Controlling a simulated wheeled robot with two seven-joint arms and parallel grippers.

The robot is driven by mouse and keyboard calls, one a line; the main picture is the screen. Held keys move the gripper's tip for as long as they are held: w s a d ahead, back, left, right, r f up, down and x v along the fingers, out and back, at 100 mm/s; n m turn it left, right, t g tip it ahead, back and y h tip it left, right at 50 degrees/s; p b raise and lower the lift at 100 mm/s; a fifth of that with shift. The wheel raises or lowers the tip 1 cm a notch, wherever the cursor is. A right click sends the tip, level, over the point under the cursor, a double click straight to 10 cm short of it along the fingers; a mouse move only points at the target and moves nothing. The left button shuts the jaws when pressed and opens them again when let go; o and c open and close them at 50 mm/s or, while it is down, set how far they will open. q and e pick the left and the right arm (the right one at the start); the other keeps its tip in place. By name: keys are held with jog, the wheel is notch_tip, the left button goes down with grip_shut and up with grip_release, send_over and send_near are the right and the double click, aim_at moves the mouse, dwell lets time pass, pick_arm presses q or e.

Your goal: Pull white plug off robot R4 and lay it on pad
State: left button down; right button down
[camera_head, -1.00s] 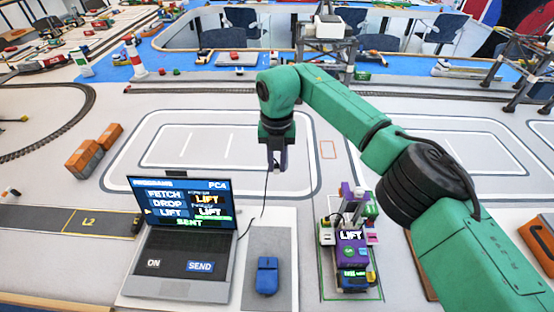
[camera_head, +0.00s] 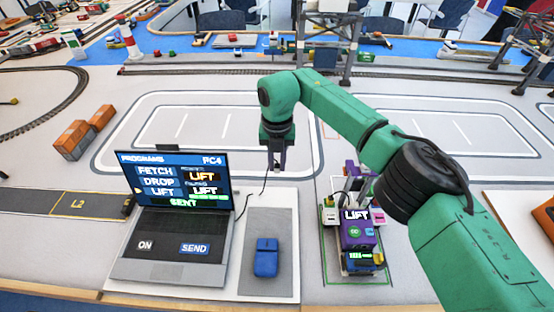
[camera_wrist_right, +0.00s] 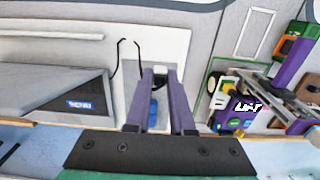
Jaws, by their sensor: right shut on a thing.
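My right gripper (camera_head: 278,165) hangs over the test floor, left of the small purple robot (camera_head: 356,234) with the "LIFT" label. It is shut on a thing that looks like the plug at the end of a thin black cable. The plug's white body is hardly visible between the fingers, and its tip is unclear in the wrist view (camera_wrist_right: 160,76). The cable droops down beside the laptop. A grey pad (camera_head: 271,216) lies right of the laptop, below and in front of the gripper. A robot number cannot be read. My left gripper is not in view.
A laptop (camera_head: 172,228) stands left of the pad and shows "SENT". A blue mouse (camera_head: 266,258) lies on the pad's near half; its far half is bare. Orange blocks (camera_head: 86,132) sit at far left. My green right arm passes above the purple robot's right side.

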jog(key=b, duration=0.8)
send_near(277, 198)
jog(key=shift+f, duration=2.55)
jog(key=shift+f+b, duration=0.6)
jog(key=shift+b, duration=0.1)
jog(key=c, duration=0.7)
grip_release()
